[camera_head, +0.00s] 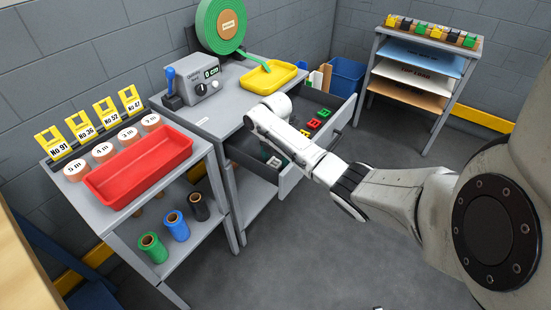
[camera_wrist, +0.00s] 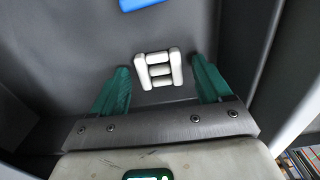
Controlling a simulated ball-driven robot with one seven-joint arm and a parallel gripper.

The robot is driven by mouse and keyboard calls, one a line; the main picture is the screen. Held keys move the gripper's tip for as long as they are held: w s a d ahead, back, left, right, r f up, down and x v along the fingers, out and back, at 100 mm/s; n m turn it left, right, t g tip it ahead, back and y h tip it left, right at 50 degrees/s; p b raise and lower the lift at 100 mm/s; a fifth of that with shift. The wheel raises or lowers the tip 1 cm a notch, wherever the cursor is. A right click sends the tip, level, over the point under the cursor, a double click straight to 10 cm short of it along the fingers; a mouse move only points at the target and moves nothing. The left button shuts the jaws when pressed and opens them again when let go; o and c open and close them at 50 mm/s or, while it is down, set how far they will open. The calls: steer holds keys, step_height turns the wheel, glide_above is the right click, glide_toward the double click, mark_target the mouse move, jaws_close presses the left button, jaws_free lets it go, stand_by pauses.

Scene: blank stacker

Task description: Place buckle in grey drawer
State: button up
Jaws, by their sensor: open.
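A white buckle (camera_wrist: 158,70) lies on the dark floor of the open grey drawer (camera_head: 290,182); the wrist view shows that drawer floor (camera_wrist: 75,45). My gripper (camera_wrist: 160,66) is open, with its green fingers on either side of the buckle and a gap on both sides. A white buckle also shows in the head view (camera_head: 274,162) in the near part of the drawer. Red (camera_head: 323,112) and green (camera_head: 313,124) buckles lie in the drawer's far part.
A blue piece (camera_wrist: 140,4) shows at the wrist view's top edge. On the bench above the drawer are a yellow tray (camera_head: 268,80), a grey cutting device (camera_head: 196,82) and a green roll (camera_head: 206,25). A red tray (camera_head: 140,170) stands on the left table.

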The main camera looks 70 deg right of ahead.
mark_target(275, 162)
step_height(275, 162, up, 12)
steer(key=p, duration=0.1)
steer(key=w+a+f+m+t+y, duration=0.1)
steer(key=w+a+f+m, duration=0.2)
steer(key=a, duration=1)
steer(key=w+a+f+m+t+y, duration=0.1)
steer(key=a+f+m, duration=0.3)
steer(key=a, duration=1)
steer(key=s+a+f+m, duration=0.4)
steer(key=s+a, duration=0.5)
steer(key=s+m+g+h, duration=0.1)
steer(key=s+m, duration=0.3)
steer(key=s, duration=0.7)
steer(key=shift+s+d+r+m+h, duration=0.4)
steer(key=shift+d+r+h, duration=0.05)
steer(key=shift+h, duration=0.15)
